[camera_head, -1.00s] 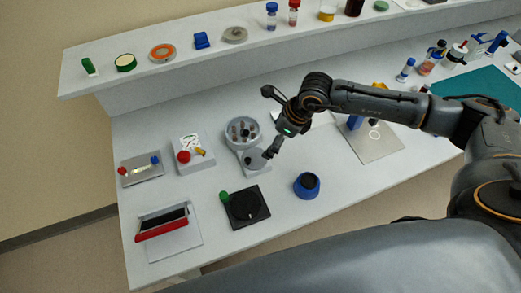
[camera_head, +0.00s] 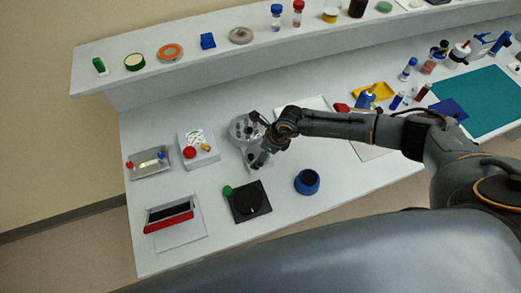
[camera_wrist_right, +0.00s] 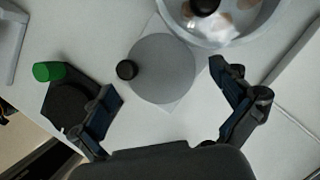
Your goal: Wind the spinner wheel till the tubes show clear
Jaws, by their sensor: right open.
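The spinner has a round see-through bowl (camera_head: 238,126) with brownish tubes inside, and its edge shows at the top of the wrist view (camera_wrist_right: 250,32). Beside the bowl is the flat grey spinner wheel (camera_wrist_right: 170,65) with a black knob (camera_wrist_right: 127,70) on its left rim. In the head view my gripper largely covers the wheel. My right gripper (camera_wrist_right: 168,92) is open and empty, above the wheel, its fingers spread to either side and the knob between them, nearer the left finger. I cannot tell whether the tubes are clear. My left gripper is not in view.
A black round device with a green knob (camera_head: 228,190) and a blue pot (camera_head: 307,182) stand close in front. The raised shelf (camera_head: 180,71) runs behind. Vials stand at the right.

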